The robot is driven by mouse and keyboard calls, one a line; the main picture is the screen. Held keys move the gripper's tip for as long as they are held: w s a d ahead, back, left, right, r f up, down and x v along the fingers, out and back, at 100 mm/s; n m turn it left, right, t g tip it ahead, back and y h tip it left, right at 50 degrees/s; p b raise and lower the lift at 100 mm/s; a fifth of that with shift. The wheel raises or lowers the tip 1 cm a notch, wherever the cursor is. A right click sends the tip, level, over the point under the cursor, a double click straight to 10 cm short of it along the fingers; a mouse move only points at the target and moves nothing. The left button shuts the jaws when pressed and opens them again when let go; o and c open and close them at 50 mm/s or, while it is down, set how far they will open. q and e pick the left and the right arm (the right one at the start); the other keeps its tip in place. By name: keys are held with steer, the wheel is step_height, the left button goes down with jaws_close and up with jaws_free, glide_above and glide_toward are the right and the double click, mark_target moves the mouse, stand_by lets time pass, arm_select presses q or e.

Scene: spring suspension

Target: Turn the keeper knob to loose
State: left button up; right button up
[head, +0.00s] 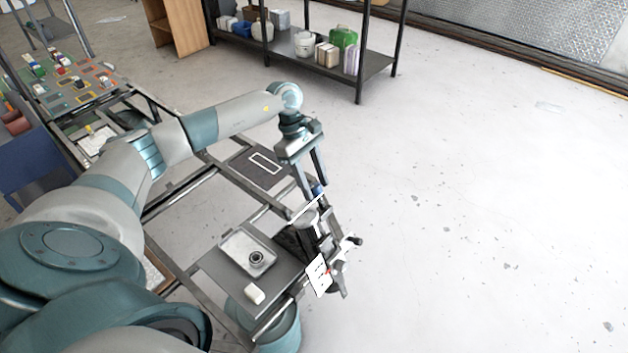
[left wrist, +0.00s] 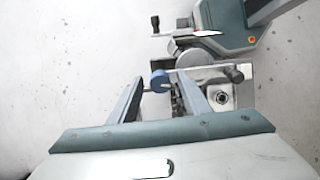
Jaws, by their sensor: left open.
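My left gripper (head: 310,190) reaches down over the spring suspension fixture (head: 318,232) at the cart's right end. In the left wrist view my left gripper (left wrist: 160,92) has its two fingers apart. A blue round knob (left wrist: 160,80), seemingly the keeper knob, shows between the fingertips; contact cannot be told. It also shows as a small blue patch in the head view (head: 318,189), partly hidden by the fingers. My right gripper is not in view.
A metal tray (head: 233,243) holding a dark ring (head: 257,258) stands left of the fixture, with a small white block (head: 254,294) nearby. A black-tipped handle (head: 355,240) sticks out right. Open floor lies to the right; a shelf rack (head: 290,55) stands behind.

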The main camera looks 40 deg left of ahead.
arm_select(q)
steer(key=c, duration=1)
steer(key=shift+c, duration=0.2)
